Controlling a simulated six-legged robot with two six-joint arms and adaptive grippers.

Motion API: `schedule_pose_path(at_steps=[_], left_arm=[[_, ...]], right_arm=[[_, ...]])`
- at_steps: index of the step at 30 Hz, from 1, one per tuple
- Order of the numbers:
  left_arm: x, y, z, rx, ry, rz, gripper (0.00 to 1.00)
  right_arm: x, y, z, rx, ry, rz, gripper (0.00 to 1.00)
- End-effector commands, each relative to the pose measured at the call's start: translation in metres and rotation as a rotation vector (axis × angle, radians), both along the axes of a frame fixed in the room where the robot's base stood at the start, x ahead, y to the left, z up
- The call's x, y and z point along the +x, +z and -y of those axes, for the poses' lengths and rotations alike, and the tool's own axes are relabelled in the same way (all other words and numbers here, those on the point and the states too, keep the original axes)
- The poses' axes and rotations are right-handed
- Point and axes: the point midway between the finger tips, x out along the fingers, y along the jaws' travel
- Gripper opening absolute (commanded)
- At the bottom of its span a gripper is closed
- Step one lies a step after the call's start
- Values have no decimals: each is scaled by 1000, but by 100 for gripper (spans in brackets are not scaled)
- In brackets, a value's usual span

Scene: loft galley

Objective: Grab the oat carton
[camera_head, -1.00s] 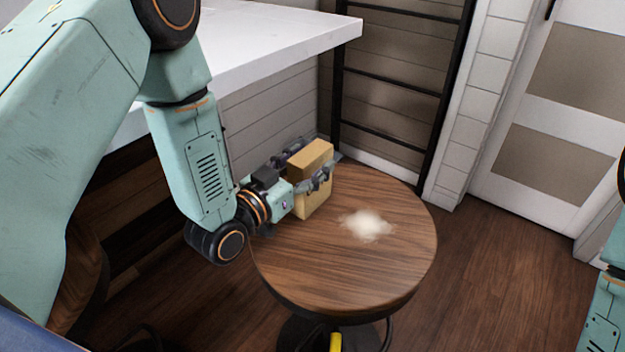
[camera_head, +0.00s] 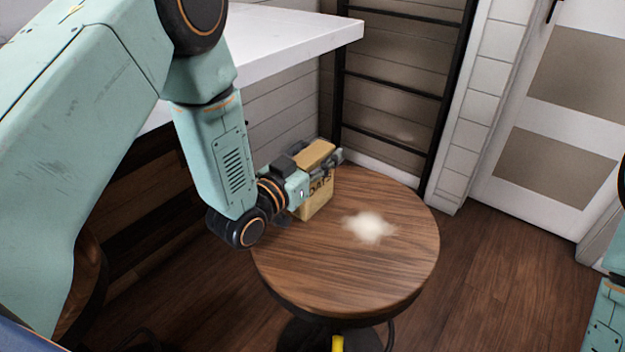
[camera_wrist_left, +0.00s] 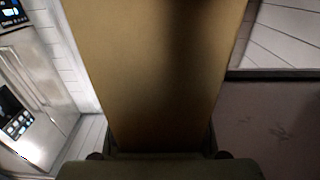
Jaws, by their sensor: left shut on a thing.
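The oat carton (camera_head: 318,200) is a tan box with dark lettering that reads "OATS" on its side. It stands upright, or nearly so, at the back left of the round wooden table. My left gripper (camera_head: 322,165) is shut on it, reaching in from the left. Whether the carton's base touches the table is hard to tell. In the left wrist view the carton (camera_wrist_left: 155,70) fills the middle, close to the camera, and the fingertips are hidden. My right gripper is not in view; only part of my right arm shows at the right edge.
The round table (camera_head: 345,270) has a whitish patch (camera_head: 368,227) right of the carton, and its front is clear. A white counter (camera_head: 285,40) juts out behind my left arm. A black ladder-like frame (camera_head: 405,90) stands behind the table, and a door (camera_head: 560,120) at the right.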

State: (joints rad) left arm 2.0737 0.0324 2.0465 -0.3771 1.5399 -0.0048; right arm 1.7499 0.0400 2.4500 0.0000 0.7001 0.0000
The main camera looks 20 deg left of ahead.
Motion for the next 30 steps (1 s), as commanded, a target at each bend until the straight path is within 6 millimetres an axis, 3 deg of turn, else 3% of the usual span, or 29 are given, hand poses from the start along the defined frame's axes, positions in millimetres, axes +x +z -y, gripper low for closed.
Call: schedule_pose_path(at_steps=[4,12,24,30], left_arm=[[0,0,0,0,0,0,15],[0,5,0,0,0,1,15],[0,77,0,-1,0,3,15],[0,98,0,0,0,1,15]], right_arm=[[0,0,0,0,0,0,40],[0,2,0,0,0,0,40],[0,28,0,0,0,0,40],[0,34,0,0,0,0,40]])
